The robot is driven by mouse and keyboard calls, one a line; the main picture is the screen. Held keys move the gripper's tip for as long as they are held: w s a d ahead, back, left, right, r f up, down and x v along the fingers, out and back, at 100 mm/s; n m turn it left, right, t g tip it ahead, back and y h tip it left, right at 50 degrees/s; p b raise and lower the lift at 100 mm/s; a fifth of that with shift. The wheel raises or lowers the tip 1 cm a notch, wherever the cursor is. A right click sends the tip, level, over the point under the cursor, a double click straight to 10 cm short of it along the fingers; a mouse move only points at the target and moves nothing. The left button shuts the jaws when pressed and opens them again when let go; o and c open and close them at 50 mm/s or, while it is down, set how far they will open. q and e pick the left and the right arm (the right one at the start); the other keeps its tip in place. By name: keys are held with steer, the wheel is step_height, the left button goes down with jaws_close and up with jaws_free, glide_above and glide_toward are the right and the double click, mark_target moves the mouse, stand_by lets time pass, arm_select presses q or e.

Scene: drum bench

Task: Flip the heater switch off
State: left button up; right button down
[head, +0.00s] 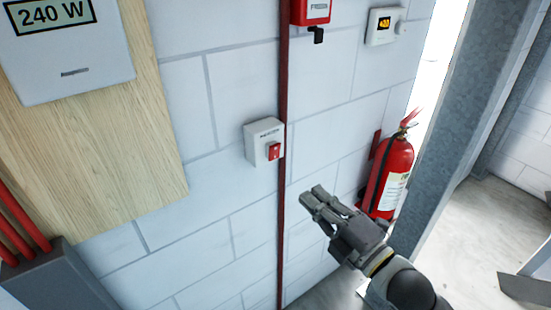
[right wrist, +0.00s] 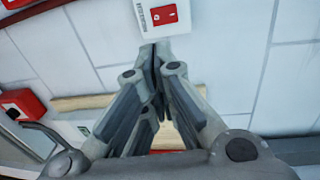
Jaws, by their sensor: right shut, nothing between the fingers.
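A small white switch box (head: 258,147) with a red rocker (head: 274,151) is fixed to the block wall, just left of a thin red vertical pipe. Its printed label is too small to read surely. My right gripper (head: 312,197) is shut and empty, below and right of the box, apart from it in the head view. In the right wrist view a white box (right wrist: 147,30) with a red rocker (right wrist: 163,15) shows at the top, just beyond the closed fingertips (right wrist: 154,47). I cannot tell which way the rocker is set. My left gripper is not in view.
The red pipe (head: 282,225) runs down the wall. A red box (head: 311,10) with a dark lever and a white unit (head: 384,26) with an amber display are above. A fire extinguisher (head: 391,170) hangs behind my right gripper. A wooden board (head: 150,150) bears a "240 W" panel (head: 70,85).

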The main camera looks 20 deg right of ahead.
mark_target(275, 152)
steer(key=shift+p+x, duration=2.3)
steer(key=shift+x, duration=4.6)
steer(key=shift+r, duration=0.1)
steer(key=shift+w+r+p, duration=0.15)
steer(key=shift+r+p, duration=0.2)
steer(key=shift+p, duration=0.7)
steer(key=shift+f+b, duration=0.35)
steer(key=shift+b, duration=0.05)
